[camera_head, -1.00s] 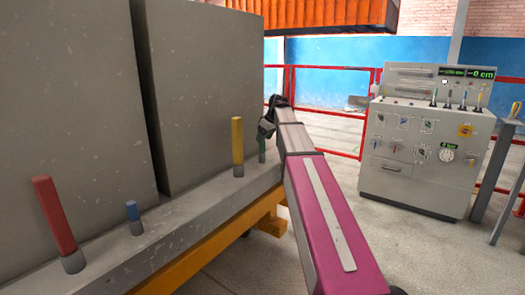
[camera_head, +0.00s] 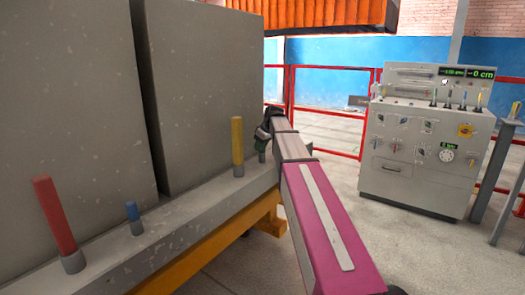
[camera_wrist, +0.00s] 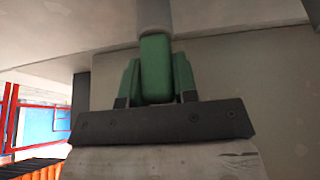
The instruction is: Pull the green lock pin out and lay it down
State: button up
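The green lock pin (camera_head: 262,146) stands at the far end of the grey ledge, partly hidden by my gripper (camera_head: 266,130). In the wrist view, the green pin (camera_wrist: 155,70) rises from its grey socket (camera_wrist: 154,16), at the top of that picture. My gripper (camera_wrist: 157,82) has one finger on each side of the pin. The fingers look very close to it, but I cannot tell whether they press on it. The pin's free end is near the dark gripper body.
Yellow (camera_head: 237,146), blue (camera_head: 133,216) and red (camera_head: 53,215) pins stand along the same grey ledge (camera_head: 190,204). Tall grey panels (camera_head: 205,95) rise behind them. A control cabinet (camera_head: 425,150) stands at the right, with open floor before it and red railings behind.

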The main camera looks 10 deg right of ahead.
grip_shut()
jog(key=shift+r, duration=0.15)
jog(key=shift+r, duration=3.6)
jog(key=shift+r, duration=0.15)
jog(key=shift+r, duration=1.9)
